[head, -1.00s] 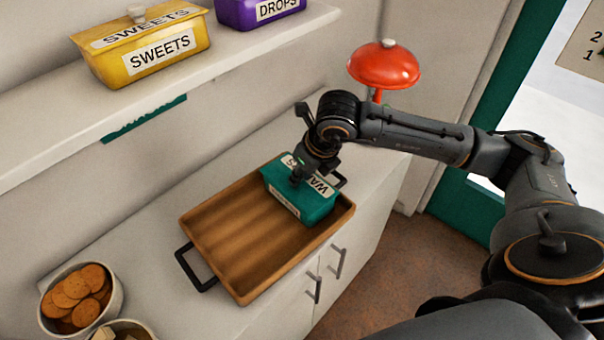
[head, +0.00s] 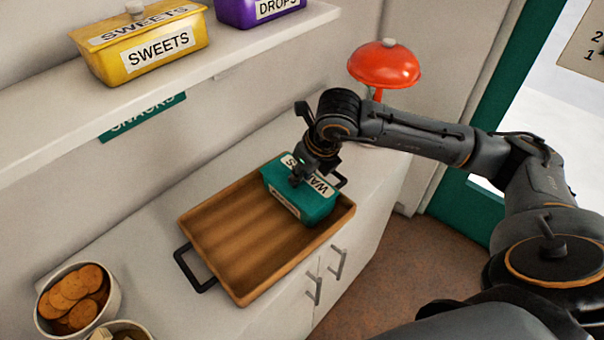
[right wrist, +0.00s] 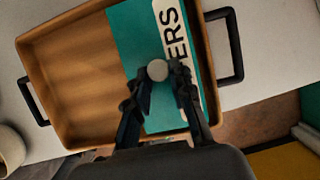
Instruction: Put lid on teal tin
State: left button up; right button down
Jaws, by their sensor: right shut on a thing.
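The teal tin (head: 300,204) stands in the right end of a wooden tray, with a white label on its front. Its teal lid (head: 318,183), labelled in large letters, lies on top of the tin; whether it is fully seated I cannot tell. In the right wrist view the lid (right wrist: 135,55) shows from above with a round pale knob (right wrist: 157,70). My right gripper (head: 298,180) is over the lid, its fingers shut on the knob, and it also shows in the right wrist view (right wrist: 160,80). My left gripper is not in view.
The wooden tray (head: 222,235) with black handles has free room on its left. Bowls of biscuits (head: 110,300) stand at the lower left. A shelf above holds a yellow sweets tin (head: 150,55) and a purple tin (head: 240,12). A red domed object (head: 384,66) stands behind my arm.

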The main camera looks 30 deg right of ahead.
jog(key=c, duration=0.7)
grip_release()
jog(key=shift+r, duration=0.2)
notch_tip(320, 180, up, 8)
jog(key=p, duration=0.4)
jog(key=shift+f, duration=0.15)
dwell(0.4)
jog(key=shift+c, duration=0.4)
grip_shut()
dwell(0.7)
